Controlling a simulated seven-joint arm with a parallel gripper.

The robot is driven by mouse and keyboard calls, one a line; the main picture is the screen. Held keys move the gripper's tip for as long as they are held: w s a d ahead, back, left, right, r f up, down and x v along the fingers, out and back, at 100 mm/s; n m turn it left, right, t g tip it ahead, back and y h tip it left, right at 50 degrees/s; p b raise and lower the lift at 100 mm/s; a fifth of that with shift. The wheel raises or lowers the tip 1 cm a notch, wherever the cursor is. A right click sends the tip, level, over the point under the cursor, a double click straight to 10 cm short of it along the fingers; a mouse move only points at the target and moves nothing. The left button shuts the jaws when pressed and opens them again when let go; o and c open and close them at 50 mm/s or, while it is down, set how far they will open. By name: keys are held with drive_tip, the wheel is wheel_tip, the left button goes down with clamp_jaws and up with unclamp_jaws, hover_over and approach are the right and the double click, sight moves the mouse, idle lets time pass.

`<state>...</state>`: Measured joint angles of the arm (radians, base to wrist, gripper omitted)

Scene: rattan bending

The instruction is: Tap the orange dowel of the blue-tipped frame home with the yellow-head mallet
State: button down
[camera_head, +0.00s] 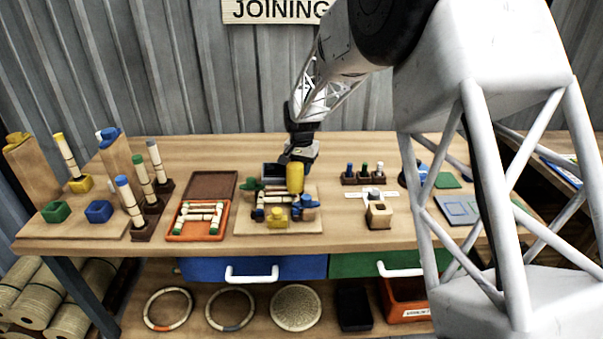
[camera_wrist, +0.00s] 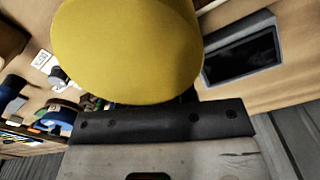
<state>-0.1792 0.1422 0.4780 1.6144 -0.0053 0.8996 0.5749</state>
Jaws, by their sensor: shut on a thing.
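The yellow-head mallet (camera_head: 295,178) is in my gripper (camera_head: 299,158), over the joining board in the middle of the bench. Its yellow head (camera_wrist: 128,50) fills the upper middle of the wrist view and hides what lies beyond it. The blue-tipped frame (camera_head: 272,198) lies on the board below, with pale rods and dark blue ends, partly covered by the mallet head. The orange dowel cannot be made out. Whether the head touches the frame cannot be told.
A yellow block (camera_head: 278,217) and a blue clamp-like block (camera_head: 306,206) sit on the wooden board (camera_head: 250,224). An orange tray (camera_head: 187,236) with a green-tipped frame is to the left. A dark-screened box (camera_wrist: 241,52) is near my gripper. A wooden block (camera_head: 379,215) stands right.

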drive_tip(key=shift+r, duration=0.45)
drive_tip(key=shift+r, duration=0.1)
drive_tip(key=shift+r, duration=2.4)
